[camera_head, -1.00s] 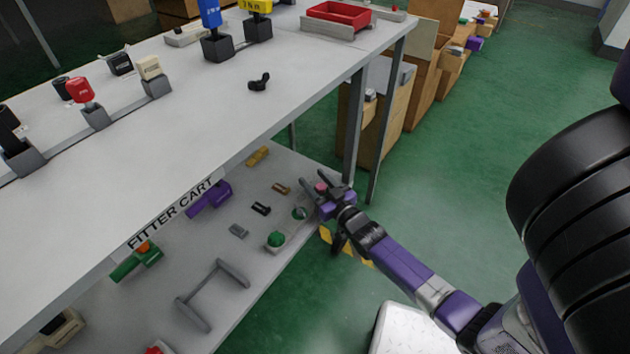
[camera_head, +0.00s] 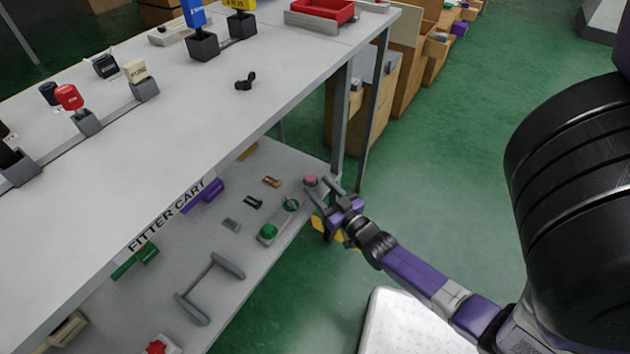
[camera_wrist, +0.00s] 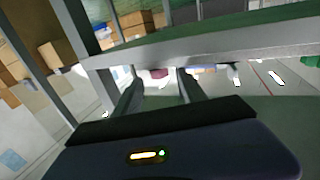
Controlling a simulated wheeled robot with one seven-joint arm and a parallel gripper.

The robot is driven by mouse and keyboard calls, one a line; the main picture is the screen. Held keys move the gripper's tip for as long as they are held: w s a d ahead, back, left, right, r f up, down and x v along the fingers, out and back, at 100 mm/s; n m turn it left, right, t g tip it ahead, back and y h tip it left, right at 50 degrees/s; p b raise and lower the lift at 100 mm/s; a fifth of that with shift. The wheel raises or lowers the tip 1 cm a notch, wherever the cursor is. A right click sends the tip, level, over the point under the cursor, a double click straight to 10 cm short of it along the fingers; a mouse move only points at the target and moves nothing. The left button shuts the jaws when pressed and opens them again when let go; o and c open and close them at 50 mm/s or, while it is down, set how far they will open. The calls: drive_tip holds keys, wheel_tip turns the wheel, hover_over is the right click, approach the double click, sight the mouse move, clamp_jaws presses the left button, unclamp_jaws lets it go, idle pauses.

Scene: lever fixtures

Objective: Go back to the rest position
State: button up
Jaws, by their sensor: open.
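My gripper (camera_head: 322,190) is open, with nothing seen between its fingers. It is beside the right end of the fitter cart's lower shelf (camera_head: 290,240), near the cart leg. A pink-red button (camera_head: 310,181) is just beyond the fingertips; a reddish shape, likely the same button, shows between the two fingers in the wrist view (camera_wrist: 158,73). I cannot tell whether the fingers touch it. My purple and black arm reaches in from the lower right over the floor.
The cart's upper top (camera_head: 200,110) overhangs the shelf and carries lever fixtures and a red tray (camera_head: 322,11). A green button (camera_head: 268,231) and a grey handle (camera_head: 212,285) are on the lower shelf. Cardboard boxes (camera_head: 403,80) stand behind.

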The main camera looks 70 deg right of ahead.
drive_tip(key=shift+s+a, duration=0.1)
idle(0.6)
drive_tip(key=s+a+r+n+y, duration=0.2)
drive_tip(key=s+a+r+y, duration=0.3)
drive_tip(key=a, duration=0.7)
drive_tip(key=s+a+r+n+y, duration=0.2)
drive_tip(key=s+a+r+n, duration=0.15)
drive_tip(key=a+r, duration=0.6)
drive_tip(key=s+a+r+n+y, duration=0.1)
drive_tip(key=s+a+r+y, duration=0.3)
drive_tip(key=a, duration=1)
wheel_tip(320, 180, up, 26)
drive_tip(key=h+p, duration=0.1)
drive_tip(key=p, duration=2.5)
drive_tip(key=shift+s+a, duration=0.25)
